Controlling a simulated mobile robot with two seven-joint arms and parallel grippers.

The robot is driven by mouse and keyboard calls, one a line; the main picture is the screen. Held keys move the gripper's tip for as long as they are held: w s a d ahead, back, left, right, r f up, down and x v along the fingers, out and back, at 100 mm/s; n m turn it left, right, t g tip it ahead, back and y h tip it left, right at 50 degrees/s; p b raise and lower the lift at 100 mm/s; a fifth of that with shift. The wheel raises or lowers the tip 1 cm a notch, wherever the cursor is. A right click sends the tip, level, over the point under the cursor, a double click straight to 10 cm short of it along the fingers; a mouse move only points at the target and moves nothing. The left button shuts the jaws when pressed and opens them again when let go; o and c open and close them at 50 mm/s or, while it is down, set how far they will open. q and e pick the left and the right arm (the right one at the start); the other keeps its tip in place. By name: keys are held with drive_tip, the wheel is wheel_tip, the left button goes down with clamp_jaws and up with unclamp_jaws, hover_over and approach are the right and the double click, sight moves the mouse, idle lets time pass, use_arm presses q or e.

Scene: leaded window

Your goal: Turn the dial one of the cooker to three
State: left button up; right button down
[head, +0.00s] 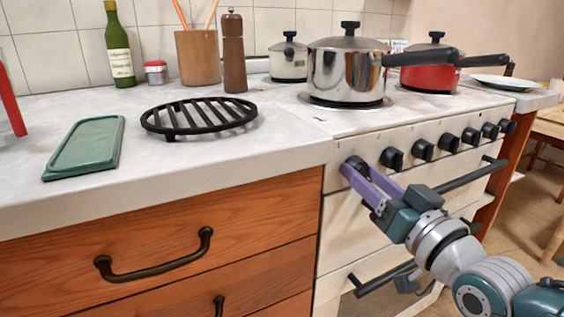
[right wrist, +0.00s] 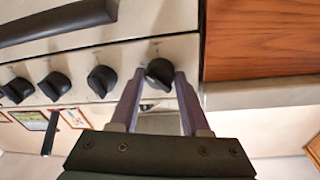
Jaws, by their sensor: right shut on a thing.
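The cooker (head: 343,222) has a pale front with a row of black dials. The leftmost dial, dial one (head: 357,162), sits at the cooker's left end, beside the wooden drawers. My right gripper (head: 358,171) has its purple fingers shut on this dial, partly hiding it. In the right wrist view, dial one (right wrist: 159,71) lies between the fingertips of the gripper (right wrist: 160,78), one finger at each side. The dial's number marks are too small to read. My left gripper is not in view.
More dials (head: 422,149) run to the right along the front. Oven handles (head: 472,177) stick out below them. A steel pot (head: 345,72) and a red pan (head: 430,77) stand on the hob, with handles to the right. A black trivet (head: 199,116) lies on the worktop.

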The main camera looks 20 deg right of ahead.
drive_tip(key=m+p, duration=0.1)
drive_tip(key=m, duration=0.3)
drive_tip(key=shift+r+m+h, duration=0.1)
drive_tip(key=shift+m+h, duration=0.2)
drive_tip(key=shift+m, duration=0.1)
drive_tip(key=shift+m+g, duration=0.4)
drive_tip(key=shift+m, duration=1.5)
drive_tip(key=shift+c, duration=1.9)
unclamp_jaws()
drive_tip(key=s+p, duration=0.2)
drive_tip(key=s, duration=0.8)
drive_tip(key=shift+a+p, duration=0.2)
drive_tip(key=shift+p, duration=0.15)
